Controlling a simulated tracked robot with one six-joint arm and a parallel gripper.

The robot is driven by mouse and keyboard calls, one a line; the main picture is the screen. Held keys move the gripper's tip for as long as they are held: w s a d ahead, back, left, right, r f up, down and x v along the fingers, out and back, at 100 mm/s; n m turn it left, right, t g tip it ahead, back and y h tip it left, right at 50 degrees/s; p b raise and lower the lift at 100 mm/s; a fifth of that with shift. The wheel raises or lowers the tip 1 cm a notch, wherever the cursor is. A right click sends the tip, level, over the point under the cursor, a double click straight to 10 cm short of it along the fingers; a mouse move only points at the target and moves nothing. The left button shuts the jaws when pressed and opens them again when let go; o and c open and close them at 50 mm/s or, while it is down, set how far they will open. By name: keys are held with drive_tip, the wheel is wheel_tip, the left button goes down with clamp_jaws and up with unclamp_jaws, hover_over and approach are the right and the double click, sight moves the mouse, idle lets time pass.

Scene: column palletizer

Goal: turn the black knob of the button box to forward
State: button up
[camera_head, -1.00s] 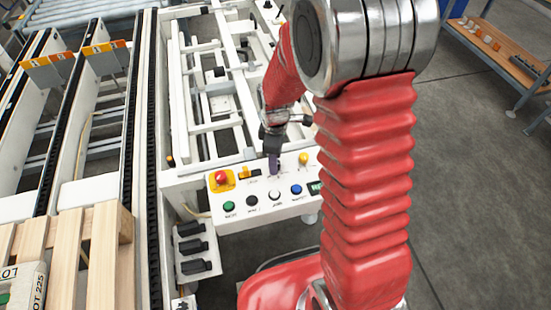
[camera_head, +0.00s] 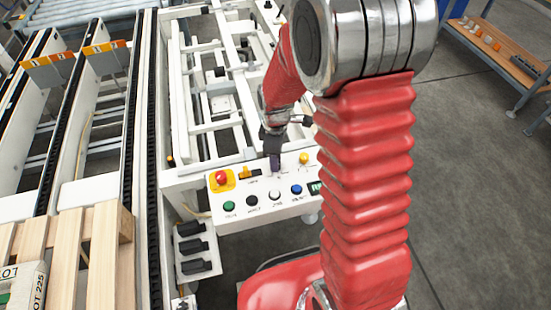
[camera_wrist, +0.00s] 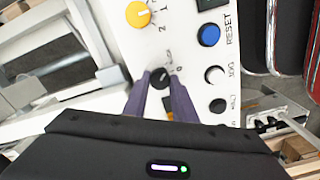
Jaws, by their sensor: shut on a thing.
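The white button box (camera_head: 262,208) stands below my arm in the head view. Its black knob (camera_wrist: 160,77) shows in the wrist view between the two purple fingertips of my gripper (camera_wrist: 158,82). My gripper is shut on the knob, with one finger on either side of it. A light pointer line is on the knob, and a "0" is printed beside it; the other marks are too small to read. In the head view my gripper (camera_head: 275,163) points down at the panel and hides the knob.
Around the knob are a red emergency button (camera_head: 221,178), a yellow knob (camera_wrist: 138,14), a blue reset button (camera_wrist: 208,35), and white, black and green (camera_head: 229,206) buttons. A white machine frame (camera_head: 205,125) lies behind the box. A wooden pallet (camera_head: 75,245) is at lower left.

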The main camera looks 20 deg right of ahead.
drive_tip(key=shift+m, duration=0.3)
drive_tip(key=m, duration=0.4)
drive_tip(key=shift+w, duration=0.1)
drive_tip(key=m, duration=0.4)
drive_tip(key=shift+m, duration=0.4)
drive_tip(key=m, duration=0.4)
drive_tip(key=shift+m, duration=0.3)
drive_tip(key=shift+r+m, duration=0.1)
drive_tip(key=shift+m, duration=1.9)
drive_tip(key=o, duration=1)
drive_tip(key=shift+o, duration=0.2)
